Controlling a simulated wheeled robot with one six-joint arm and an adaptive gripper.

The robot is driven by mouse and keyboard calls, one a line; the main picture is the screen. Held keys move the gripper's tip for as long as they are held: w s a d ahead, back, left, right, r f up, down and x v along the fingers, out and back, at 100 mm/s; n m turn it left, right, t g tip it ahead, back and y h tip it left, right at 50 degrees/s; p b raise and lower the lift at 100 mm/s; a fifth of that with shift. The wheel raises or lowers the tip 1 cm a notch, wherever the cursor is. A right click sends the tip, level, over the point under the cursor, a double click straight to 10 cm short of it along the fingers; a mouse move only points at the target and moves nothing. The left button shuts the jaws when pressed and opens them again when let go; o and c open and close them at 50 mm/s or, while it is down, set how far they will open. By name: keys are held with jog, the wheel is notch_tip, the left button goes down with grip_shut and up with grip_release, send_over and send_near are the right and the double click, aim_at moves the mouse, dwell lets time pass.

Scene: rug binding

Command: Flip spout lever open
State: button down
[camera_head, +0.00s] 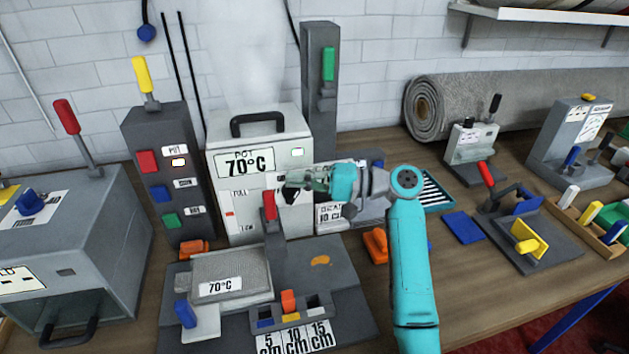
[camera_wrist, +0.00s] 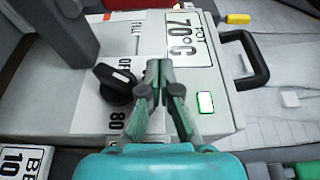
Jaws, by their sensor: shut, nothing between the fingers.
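The white pot (camera_head: 256,150) with a "70°C" label and black handle stands at the back of the bench. It also fills much of the wrist view (camera_wrist: 222,105). A red lever (camera_head: 269,206) stands upright on a grey post in front of the pot; I cannot tell for sure that it is the spout lever. A black knob (camera_wrist: 115,85) sits on the pot's face beside "OFF" and "80" marks. My gripper (camera_head: 290,187) is in front of the pot's face, right of the red lever. In the wrist view its fingers (camera_wrist: 159,68) are shut and empty beside the knob.
A grey platform with a mesh-topped block (camera_head: 232,270) and an orange tab (camera_head: 288,300) lies below the pot. A grey control box (camera_head: 160,235) stands left. A tall column with a green lever (camera_head: 328,64) stands behind. An orange block (camera_head: 375,245) lies near my arm.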

aim_at(281, 179)
jog(key=a, duration=0.3)
jog(key=shift+a, duration=0.25)
jog(key=shift+s+f, duration=0.1)
jog(key=shift+s, duration=0.2)
jog(key=shift+s+d, duration=0.2)
jog(key=shift+s, duration=0.35)
jog(key=shift+s+d, duration=0.2)
jog(key=shift+s, duration=0.8)
jog(key=shift+s+d+n, duration=0.1)
jog(key=shift+s+n, duration=0.25)
jog(key=shift+n, duration=0.15)
jog(key=shift+s+d+f+n+g+y, duration=0.15)
jog(key=shift+s+d+n+g+y, duration=0.2)
jog(key=shift+s+n, duration=0.75)
jog(key=shift+s+d+f+n+g+y, duration=0.15)
jog(key=shift+s+n+y, duration=0.45)
jog(key=shift+n, duration=0.75)
jog(key=shift+s+d+f+n+g+y, duration=0.2)
jog(key=shift+s+d+n+y, duration=0.1)
jog(key=shift+s+n, duration=0.85)
jog(key=shift+f, duration=0.15)
